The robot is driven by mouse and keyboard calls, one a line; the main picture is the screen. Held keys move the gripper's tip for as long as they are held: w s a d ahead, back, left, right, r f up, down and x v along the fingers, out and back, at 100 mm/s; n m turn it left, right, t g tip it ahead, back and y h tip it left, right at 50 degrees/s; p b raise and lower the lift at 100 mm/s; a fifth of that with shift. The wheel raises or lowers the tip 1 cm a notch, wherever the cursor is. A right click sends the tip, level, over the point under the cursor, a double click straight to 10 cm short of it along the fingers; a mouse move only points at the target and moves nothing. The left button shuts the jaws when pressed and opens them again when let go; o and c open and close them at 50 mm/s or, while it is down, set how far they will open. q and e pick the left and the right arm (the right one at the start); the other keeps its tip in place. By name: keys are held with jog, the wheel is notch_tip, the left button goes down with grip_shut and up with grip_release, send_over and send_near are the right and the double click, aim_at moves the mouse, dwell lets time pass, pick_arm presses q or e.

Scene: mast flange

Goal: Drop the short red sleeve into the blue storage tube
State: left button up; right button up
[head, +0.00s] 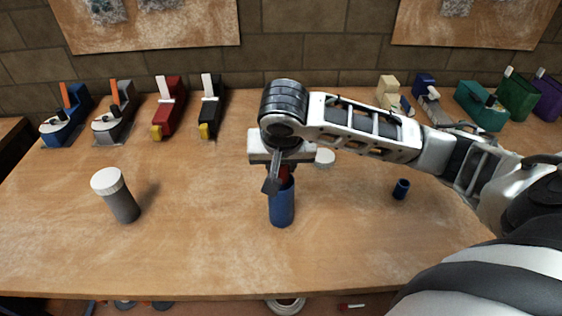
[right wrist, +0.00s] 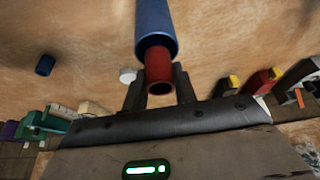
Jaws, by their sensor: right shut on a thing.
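The blue storage tube (head: 281,206) stands upright near the middle of the table. My right gripper (head: 279,176) is directly above it, pointing down, shut on the short red sleeve (head: 285,173). In the right wrist view the red sleeve (right wrist: 160,76) is between the fingers, its open end facing the camera. Its far end overlaps the mouth of the blue tube (right wrist: 154,22). The sleeve looks lined up with the tube, with its lower end at or just inside the mouth; I cannot tell how deep. My left gripper is not in view.
A grey canister with a white lid (head: 117,195) stands at the left. A small blue cup (head: 401,189) stands at the right, and a white round piece (head: 325,158) lies behind my gripper. Several coloured tools line the back wall. The front of the table is clear.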

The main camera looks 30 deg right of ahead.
jog(key=o, duration=1)
jog(key=shift+o, duration=0.2)
jog(key=shift+r, duration=0.15)
jog(key=v, duration=1.5)
jog(key=shift+s+r, duration=0.2)
jog(key=shift+r, duration=0.1)
